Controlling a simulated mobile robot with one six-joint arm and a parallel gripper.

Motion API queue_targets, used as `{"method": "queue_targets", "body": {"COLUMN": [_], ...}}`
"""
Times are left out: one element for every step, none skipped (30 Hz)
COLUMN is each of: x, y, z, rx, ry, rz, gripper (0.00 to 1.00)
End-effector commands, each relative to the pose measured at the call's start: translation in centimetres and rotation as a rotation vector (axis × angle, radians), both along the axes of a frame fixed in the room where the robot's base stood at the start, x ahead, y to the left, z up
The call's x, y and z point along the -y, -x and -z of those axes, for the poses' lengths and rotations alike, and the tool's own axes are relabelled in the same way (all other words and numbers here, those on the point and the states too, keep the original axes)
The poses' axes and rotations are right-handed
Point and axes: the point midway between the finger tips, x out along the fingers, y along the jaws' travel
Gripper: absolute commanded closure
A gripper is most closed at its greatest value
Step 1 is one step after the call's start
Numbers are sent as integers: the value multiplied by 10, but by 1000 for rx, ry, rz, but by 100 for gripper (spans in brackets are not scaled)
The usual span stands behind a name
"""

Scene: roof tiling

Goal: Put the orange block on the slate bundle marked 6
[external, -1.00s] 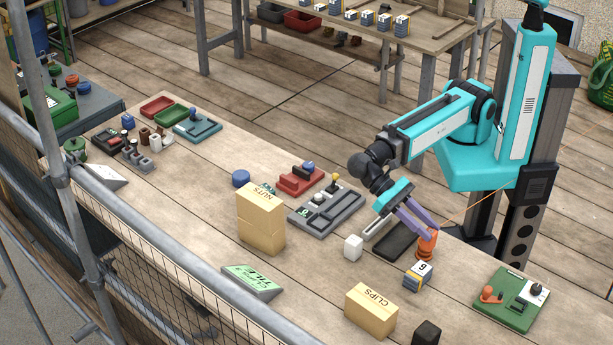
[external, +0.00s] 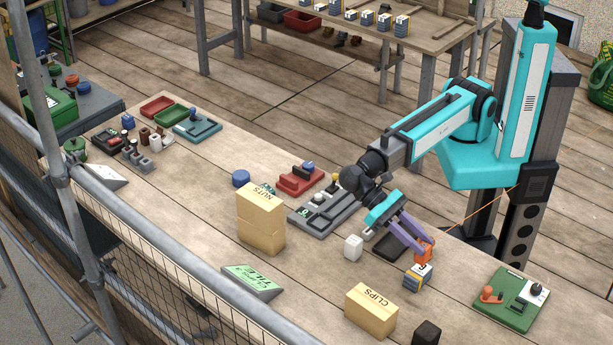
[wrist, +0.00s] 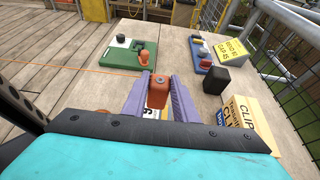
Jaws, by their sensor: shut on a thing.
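The orange block (external: 424,252) is held between the purple fingers of my gripper (external: 421,248). In the wrist view the block (wrist: 159,92) sits between the two fingers. The slate bundle marked 6 (external: 416,282) stands on the table, grey-blue with a yellowish band and a white top. The block is over the far part of the bundle's top and partly hides its mark. I cannot tell whether block and bundle touch. In the wrist view the bundle (wrist: 153,114) shows only in part below the block.
A cardboard CLIPS box (external: 371,311) and a black block (external: 426,333) stand on the near side. A white block (external: 353,247) and a dark tray (external: 388,248) lie to the left. A green board (external: 507,301) lies to the right, with bare table between.

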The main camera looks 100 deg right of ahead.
Motion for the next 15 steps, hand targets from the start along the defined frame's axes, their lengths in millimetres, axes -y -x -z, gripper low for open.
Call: {"method": "queue_targets", "body": {"x": [0, 0, 0, 0, 0, 0, 0, 0, 0, 0, 0, 0, 0, 0, 0], "y": [0, 0, 0, 0, 0, 0, 0, 0, 0, 0, 0, 0, 0, 0, 0], "z": [2, 3, 6, 8, 11, 14, 17, 19, 23, 25, 27, 30, 31, 32, 33], "rx": [-1, -1, -1, -1, -2, -2, -2, -2, -2, -2, -2, -2, -1, -1, 0], "ry": [1, 1, 1, 1, 2, 2, 2, 2, 2, 2, 2, 2, 1, 1, 0], "rz": [0, 0, 0, -1, 0, 0, 0, 0, 0, 0, 0, 0, 0, 0, 0], "gripper": [96, 96, 96, 96, 96, 96, 96, 96, 96, 96, 96, 96, 96, 96, 96]}}
